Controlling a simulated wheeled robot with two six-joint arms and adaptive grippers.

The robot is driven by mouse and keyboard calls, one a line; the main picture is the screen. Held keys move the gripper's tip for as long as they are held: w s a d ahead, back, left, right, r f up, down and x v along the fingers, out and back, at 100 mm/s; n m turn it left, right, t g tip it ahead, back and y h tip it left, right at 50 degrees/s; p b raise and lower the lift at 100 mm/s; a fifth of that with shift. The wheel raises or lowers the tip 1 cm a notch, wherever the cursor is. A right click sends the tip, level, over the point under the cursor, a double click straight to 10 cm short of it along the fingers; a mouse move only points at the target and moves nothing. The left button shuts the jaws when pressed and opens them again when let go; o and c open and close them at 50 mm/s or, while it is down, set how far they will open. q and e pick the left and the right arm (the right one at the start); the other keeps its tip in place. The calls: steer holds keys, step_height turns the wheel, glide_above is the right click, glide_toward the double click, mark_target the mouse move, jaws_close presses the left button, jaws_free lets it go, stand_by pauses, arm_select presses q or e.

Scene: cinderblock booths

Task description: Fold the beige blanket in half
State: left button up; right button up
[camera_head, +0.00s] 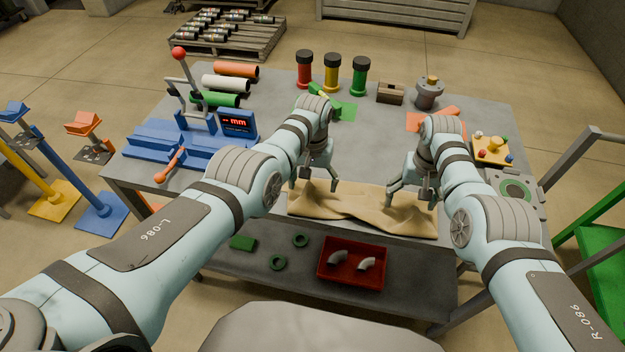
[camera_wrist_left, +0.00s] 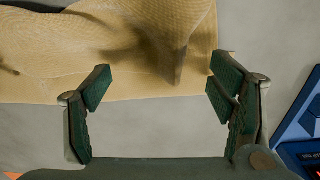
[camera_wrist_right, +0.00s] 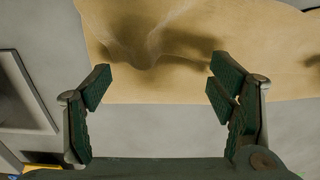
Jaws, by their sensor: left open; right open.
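The beige blanket (camera_head: 352,207) lies wrinkled along the front edge of the grey table, with raised folds in its surface. My left gripper (camera_head: 314,186) is open above the blanket's left part. In the left wrist view a raised fold of the blanket (camera_wrist_left: 120,45) stands just beyond the open fingers (camera_wrist_left: 160,85). My right gripper (camera_head: 410,194) is open near the blanket's right part.
A blue measuring device (camera_head: 238,124) stands on the table's left. Red (camera_head: 304,70), yellow (camera_head: 332,72) and green (camera_head: 359,76) cylinders stand at the back. A yellow block with knobs (camera_head: 491,151) is at the right. A red tray (camera_head: 350,264) sits on the lower shelf.

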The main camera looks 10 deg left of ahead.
arm_select(q)
steer(key=shift+w, duration=0.1)
arm_select(e)
steer(key=shift+w, duration=0.1)
steer(key=shift+r, duration=0.1)
arm_select(q)
step_height(320, 180, up, 3)
steer(key=p, duration=0.3)
steer(key=shift+r+p, duration=0.1)
steer(key=shift+p, duration=0.2)
arm_select(e)
step_height(320, 180, up, 3)
steer(key=shift+r, duration=0.1)
arm_select(q)
steer(key=shift+r, duration=0.4)
arm_select(e)
steer(key=shift+r, duration=0.35)
arm_select(q)
steer(key=shift+f, duration=0.1)
arm_select(e)
steer(key=shift+f, duration=0.1)
arm_select(q)
steer(key=shift+a, duration=0.1)
arm_select(e)
steer(key=shift+a, duration=0.1)
